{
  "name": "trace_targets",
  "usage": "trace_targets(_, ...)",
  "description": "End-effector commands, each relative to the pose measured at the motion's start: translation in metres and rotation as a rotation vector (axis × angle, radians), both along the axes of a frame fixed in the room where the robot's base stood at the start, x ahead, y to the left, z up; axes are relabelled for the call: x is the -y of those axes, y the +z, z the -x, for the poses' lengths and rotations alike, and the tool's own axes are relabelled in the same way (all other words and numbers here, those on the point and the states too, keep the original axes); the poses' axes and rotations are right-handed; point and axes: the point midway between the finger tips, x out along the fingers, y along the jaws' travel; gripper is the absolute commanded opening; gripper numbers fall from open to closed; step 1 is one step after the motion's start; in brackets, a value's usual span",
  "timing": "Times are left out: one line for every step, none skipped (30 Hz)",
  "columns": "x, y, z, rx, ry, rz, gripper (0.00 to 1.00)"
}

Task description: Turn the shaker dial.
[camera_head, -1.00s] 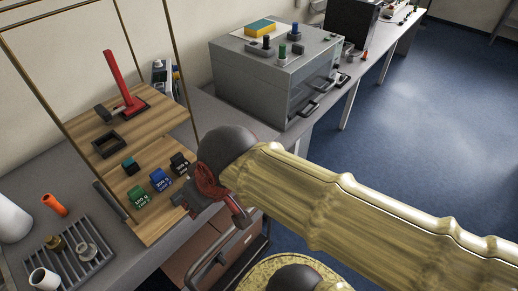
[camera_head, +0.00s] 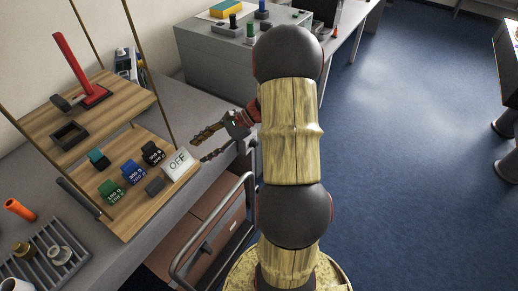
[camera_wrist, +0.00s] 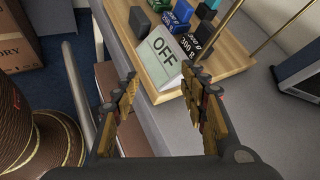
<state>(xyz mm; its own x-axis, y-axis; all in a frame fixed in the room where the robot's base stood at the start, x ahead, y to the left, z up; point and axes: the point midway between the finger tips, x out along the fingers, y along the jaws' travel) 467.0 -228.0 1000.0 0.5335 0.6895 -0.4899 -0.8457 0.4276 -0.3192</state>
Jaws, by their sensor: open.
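A white tilted plate marked OFF (camera_head: 179,163) sits at the front right corner of the lower wooden board (camera_head: 130,222). It also shows in the wrist view (camera_wrist: 160,58), between my finger tips. A small dark block (camera_head: 155,186) sits beside it; in the wrist view the block (camera_wrist: 139,20) is behind the plate. I cannot tell whether this block is the dial; no other dial is clear. My gripper (camera_head: 204,146) is open and empty, just right of the plate, its fingers pointing left towards it. In the wrist view my gripper (camera_wrist: 160,82) appears apart from the plate.
Green (camera_head: 111,193), blue (camera_head: 133,172) and black (camera_head: 153,152) weights stand on the board. Thin rods rise around the boards. An upper board holds a red-handled tool (camera_head: 78,68). A grey rack (camera_head: 47,255) is at lower left. A metal rail (camera_head: 213,232) runs below the table edge.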

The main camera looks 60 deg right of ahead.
Motion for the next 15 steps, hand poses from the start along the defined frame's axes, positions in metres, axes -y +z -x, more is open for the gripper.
trace_targets(0.027,-0.022,0.003,-0.005,-0.09,-0.076,0.43)
trace_targets(0.042,-0.032,0.004,-0.002,-0.143,-0.119,0.43)
trace_targets(0.063,-0.045,0.006,0.004,-0.212,-0.175,0.43)
trace_targets(0.077,-0.056,0.009,0.008,-0.263,-0.217,0.43)
trace_targets(0.092,-0.065,0.012,0.015,-0.313,-0.255,0.43)
trace_targets(0.111,-0.078,0.017,0.024,-0.378,-0.307,0.43)
trace_targets(0.124,-0.088,0.021,0.032,-0.425,-0.342,0.43)
trace_targets(0.138,-0.098,0.027,0.041,-0.471,-0.378,0.43)
trace_targets(0.156,-0.112,0.035,0.055,-0.534,-0.424,0.43)
trace_targets(0.168,-0.123,0.042,0.064,-0.581,-0.46,0.43)
trace_targets(0.181,-0.134,0.05,0.076,-0.629,-0.494,0.43)
trace_targets(0.198,-0.148,0.06,0.093,-0.69,-0.537,0.43)
trace_targets(0.208,-0.158,0.069,0.106,-0.732,-0.568,0.43)
trace_targets(0.219,-0.168,0.077,0.118,-0.772,-0.595,0.43)
trace_targets(0.23,-0.18,0.087,0.133,-0.822,-0.63,0.43)
